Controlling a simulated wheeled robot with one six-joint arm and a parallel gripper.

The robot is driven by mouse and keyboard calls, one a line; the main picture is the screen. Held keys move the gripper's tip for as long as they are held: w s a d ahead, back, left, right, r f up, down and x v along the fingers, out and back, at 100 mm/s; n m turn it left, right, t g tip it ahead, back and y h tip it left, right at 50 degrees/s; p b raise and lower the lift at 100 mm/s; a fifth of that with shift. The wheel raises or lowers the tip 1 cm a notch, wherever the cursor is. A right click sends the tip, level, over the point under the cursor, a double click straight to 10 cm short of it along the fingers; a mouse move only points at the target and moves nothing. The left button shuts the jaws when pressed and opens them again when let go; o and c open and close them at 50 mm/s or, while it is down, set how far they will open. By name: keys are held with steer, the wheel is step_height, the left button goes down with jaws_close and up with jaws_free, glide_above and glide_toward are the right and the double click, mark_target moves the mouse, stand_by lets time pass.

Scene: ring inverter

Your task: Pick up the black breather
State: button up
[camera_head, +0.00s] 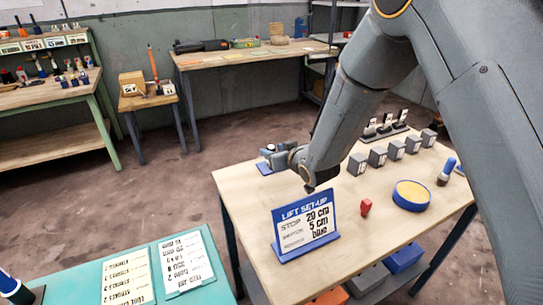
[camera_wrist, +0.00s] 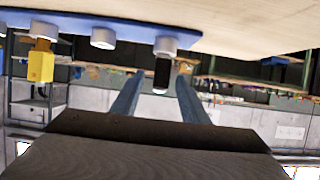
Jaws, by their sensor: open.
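In the wrist view, which appears upside down, a black cylindrical piece (camera_wrist: 162,74), which looks like the black breather, stands on a pale grey round socket (camera_wrist: 166,45) of a blue plate (camera_wrist: 130,20). My gripper (camera_wrist: 157,88) is open, with the black piece seen between its two fingertips. I cannot tell how far apart they are in depth. In the head view my gripper (camera_head: 271,152) is at the table's far left edge, over a blue plate (camera_head: 263,169). The black piece cannot be made out there.
A yellow piece (camera_wrist: 41,62) and an empty-looking socket (camera_wrist: 103,38) share the plate. On the wooden table (camera_head: 253,195) stand a blue sign (camera_head: 306,226), a red piece (camera_head: 366,207), a yellow-topped blue disc (camera_head: 411,195), several grey blocks (camera_head: 377,157) and a rack of black pieces (camera_head: 386,127).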

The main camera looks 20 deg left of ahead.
steer(key=shift+p+x, duration=1.2)
steer(key=shift+x, duration=1.7)
steer(key=shift+s, duration=0.1)
jaws_close()
